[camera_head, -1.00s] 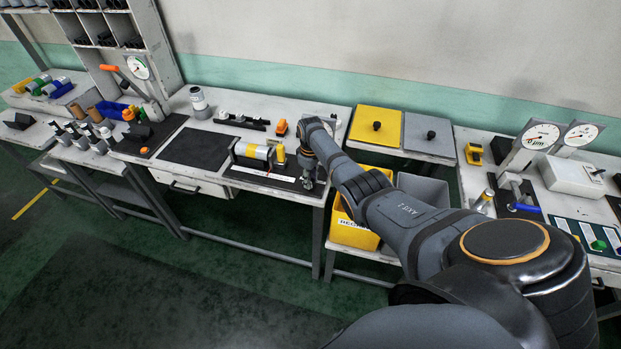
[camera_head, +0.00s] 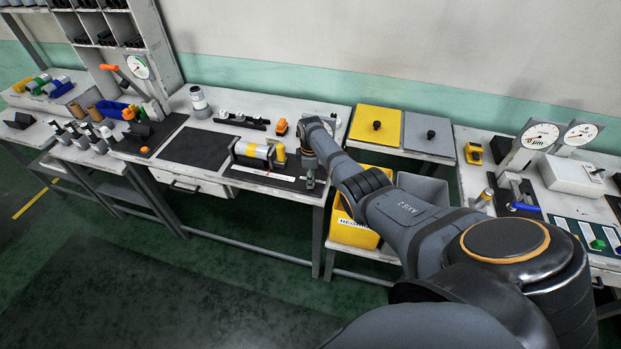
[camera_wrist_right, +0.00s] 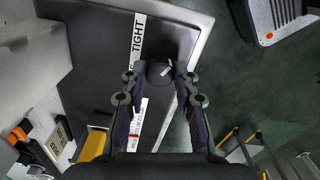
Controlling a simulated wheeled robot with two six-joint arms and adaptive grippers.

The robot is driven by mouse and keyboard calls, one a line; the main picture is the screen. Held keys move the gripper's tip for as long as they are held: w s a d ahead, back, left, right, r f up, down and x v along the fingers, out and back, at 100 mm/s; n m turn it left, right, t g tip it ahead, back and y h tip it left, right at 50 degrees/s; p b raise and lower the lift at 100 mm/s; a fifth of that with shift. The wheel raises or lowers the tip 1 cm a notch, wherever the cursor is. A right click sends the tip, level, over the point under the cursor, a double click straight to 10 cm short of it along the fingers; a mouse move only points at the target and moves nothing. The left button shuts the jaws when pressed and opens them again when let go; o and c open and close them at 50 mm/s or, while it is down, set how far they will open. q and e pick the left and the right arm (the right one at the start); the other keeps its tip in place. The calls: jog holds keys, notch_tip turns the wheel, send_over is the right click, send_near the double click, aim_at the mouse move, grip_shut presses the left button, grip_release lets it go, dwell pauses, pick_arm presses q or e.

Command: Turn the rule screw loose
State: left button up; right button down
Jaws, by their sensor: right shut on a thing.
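The rule screw (camera_wrist_right: 160,72) is a round dark knob with a white pointer line on its top. In the right wrist view it sits between the fingertips of my right gripper (camera_wrist_right: 159,76), which is shut on it from both sides. The pointer line slants up and to the right. A white strip (camera_wrist_right: 138,38) beside the knob reads "TIGHT"; its other end is partly hidden. In the head view my right gripper (camera_head: 308,181) points down at the right end of the winder's dark base, beside the white rule (camera_head: 262,174), and hides the screw. My left gripper is not in view.
The black mat (camera_head: 197,149) to the left is bare.

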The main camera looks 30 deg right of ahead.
dwell(0.3)
jog(key=c, duration=1)
grip_release()
jog(key=shift+r, duration=0.1)
notch_tip(320, 180, up, 12)
jog(key=shift+f, duration=0.1)
